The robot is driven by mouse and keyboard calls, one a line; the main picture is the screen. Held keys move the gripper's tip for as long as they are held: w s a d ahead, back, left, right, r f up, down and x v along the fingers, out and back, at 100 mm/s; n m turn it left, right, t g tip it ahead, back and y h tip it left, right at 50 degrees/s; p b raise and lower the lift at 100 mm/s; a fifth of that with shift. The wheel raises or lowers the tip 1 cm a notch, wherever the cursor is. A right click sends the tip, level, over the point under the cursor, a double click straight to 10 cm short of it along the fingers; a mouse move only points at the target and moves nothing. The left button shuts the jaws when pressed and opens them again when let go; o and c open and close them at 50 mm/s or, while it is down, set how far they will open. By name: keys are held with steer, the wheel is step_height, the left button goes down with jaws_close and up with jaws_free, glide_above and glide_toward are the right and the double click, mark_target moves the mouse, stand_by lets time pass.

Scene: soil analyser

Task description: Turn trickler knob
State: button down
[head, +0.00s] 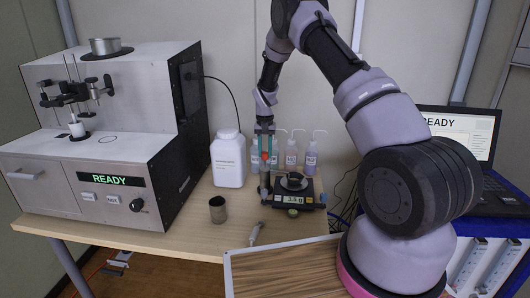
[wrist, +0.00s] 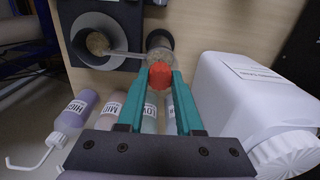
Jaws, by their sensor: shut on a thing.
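The trickler (head: 264,185) is a small upright greyish cylinder left of the balance in the head view. In the wrist view the trickler (wrist: 160,43) has a thin tube that reaches over a cup (wrist: 97,44) on the black balance (wrist: 128,18). My gripper (wrist: 160,78) has its teal fingers shut on the red trickler knob (wrist: 160,74), one finger on each side. In the head view my gripper (head: 265,158) comes down from above onto the trickler. The balance (head: 305,200) has a lit display, and the cup sits on its pan.
A large white container (head: 228,160) stands close left of my gripper. Several wash bottles (head: 291,152) stand behind the balance. A metal beaker (head: 218,210) and a small scoop (head: 256,234) are in front. The analyser (head: 100,130) reads READY at left; a laptop (head: 455,130) is at right.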

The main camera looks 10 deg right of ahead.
mark_target(265, 153)
steer(key=n, duration=0.5)
steer(key=c, duration=0.6)
jaws_free()
steer(key=shift+o, duration=0.2)
step_height(265, 153, up, 11)
